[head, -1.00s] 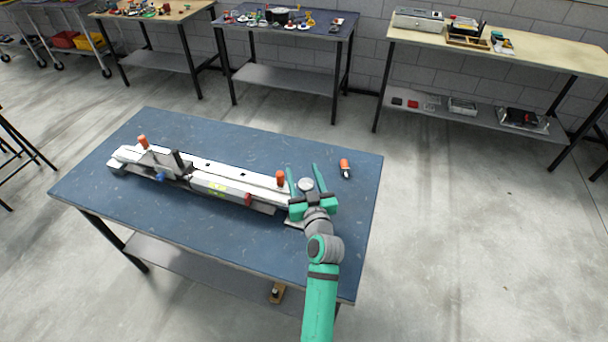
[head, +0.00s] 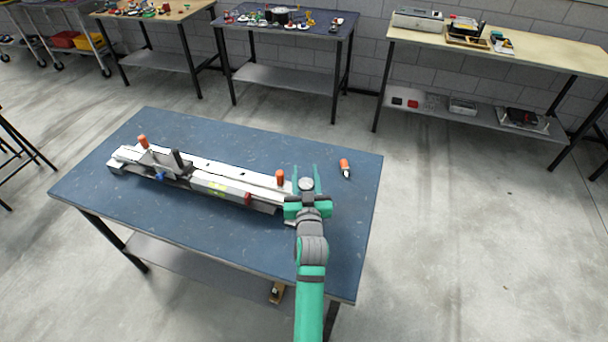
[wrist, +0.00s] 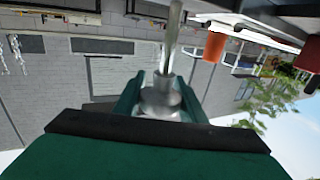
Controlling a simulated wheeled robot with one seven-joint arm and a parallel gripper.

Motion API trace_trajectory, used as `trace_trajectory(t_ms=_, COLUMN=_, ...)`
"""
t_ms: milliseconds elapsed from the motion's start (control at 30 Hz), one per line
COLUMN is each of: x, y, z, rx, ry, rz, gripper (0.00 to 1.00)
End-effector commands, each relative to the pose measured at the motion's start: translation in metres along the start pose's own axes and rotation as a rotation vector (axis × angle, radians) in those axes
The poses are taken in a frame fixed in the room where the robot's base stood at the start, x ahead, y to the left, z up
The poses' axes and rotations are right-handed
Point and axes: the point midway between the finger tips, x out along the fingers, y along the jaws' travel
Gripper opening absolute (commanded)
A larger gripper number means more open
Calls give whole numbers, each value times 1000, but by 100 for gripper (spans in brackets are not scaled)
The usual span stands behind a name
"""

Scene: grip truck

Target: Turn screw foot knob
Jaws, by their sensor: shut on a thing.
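The screw foot knob (head: 306,184), a round grey metal piece, is at the right end of a long white and grey fixture (head: 225,172) on the blue table. My green gripper (head: 307,171) reaches in from the front, with a finger on each side of the knob. In the wrist view the knob (wrist: 160,100) sits between my gripper's fingers (wrist: 158,93), and a bright metal rod (wrist: 174,40) runs up from it. My gripper is shut on the knob. The sides of the knob are partly hidden by the fingers.
A loose orange-handled tool (head: 345,167) lies to the right. The blue table (head: 330,245) is clear in front. Other benches line the wall.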

Motion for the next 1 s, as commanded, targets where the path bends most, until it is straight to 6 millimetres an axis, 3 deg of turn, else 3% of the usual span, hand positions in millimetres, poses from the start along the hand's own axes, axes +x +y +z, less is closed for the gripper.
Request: trace_trajectory(t_ms=1000, x=-3, y=12, z=-1, rx=-1, ry=2, rz=394, gripper=15)
